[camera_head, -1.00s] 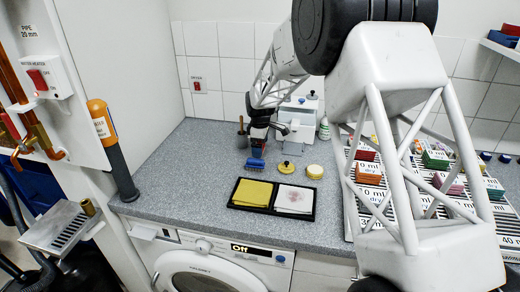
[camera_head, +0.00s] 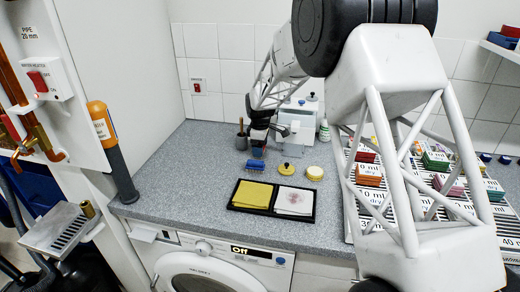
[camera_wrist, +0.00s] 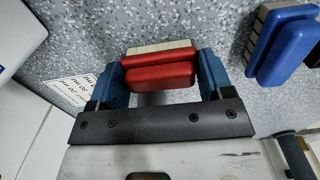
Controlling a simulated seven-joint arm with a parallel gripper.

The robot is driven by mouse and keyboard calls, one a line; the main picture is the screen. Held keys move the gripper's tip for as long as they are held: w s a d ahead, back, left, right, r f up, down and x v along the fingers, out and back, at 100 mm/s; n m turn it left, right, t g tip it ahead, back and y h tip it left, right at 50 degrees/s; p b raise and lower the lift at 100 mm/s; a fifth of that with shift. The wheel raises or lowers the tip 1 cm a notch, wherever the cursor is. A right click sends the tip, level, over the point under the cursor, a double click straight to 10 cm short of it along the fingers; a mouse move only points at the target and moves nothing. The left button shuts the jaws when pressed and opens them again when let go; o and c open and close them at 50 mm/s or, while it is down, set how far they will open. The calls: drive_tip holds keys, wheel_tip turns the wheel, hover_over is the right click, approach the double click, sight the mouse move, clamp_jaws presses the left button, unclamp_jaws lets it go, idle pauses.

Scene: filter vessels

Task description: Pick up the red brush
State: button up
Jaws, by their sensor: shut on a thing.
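The red brush (camera_wrist: 160,72) has a red two-tiered back and pale bristles. In the wrist view it sits between the two blue finger pads of my gripper (camera_wrist: 162,78), which is shut on its ends. In the head view my gripper (camera_head: 258,148) is over the back of the counter, and the brush is too small and covered there to make out. A blue brush (camera_wrist: 285,45) lies to the right in the wrist view, apart from my gripper; in the head view it is on the counter (camera_head: 255,165) just in front of the gripper.
A black tray (camera_head: 235,208) with a yellow cloth and a stained white cloth lies on the grey counter (camera_head: 180,170). A yellow knobbed disc (camera_head: 290,167) and a round yellow-topped piece (camera_head: 314,173) stand behind it. The counter's left part is clear.

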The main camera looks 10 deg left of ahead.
drive_tip(key=shift+r, duration=0.15)
drive_tip(key=shift+r, duration=4.85)
drive_tip(key=o, duration=0.4)
drive_tip(key=shift+c, duration=1.1)
drive_tip(key=shift+s+d+r, duration=0.15)
drive_tip(key=shift+s+d, duration=0.3)
drive_tip(key=shift+s, duration=0.3)
drive_tip(key=s+d, duration=0.6)
drive_tip(key=s, duration=0.5)
drive_tip(key=s+d, duration=0.5)
drive_tip(key=s, duration=0.6)
drive_tip(key=shift+s+d, duration=0.15)
drive_tip(key=shift+d, duration=0.2)
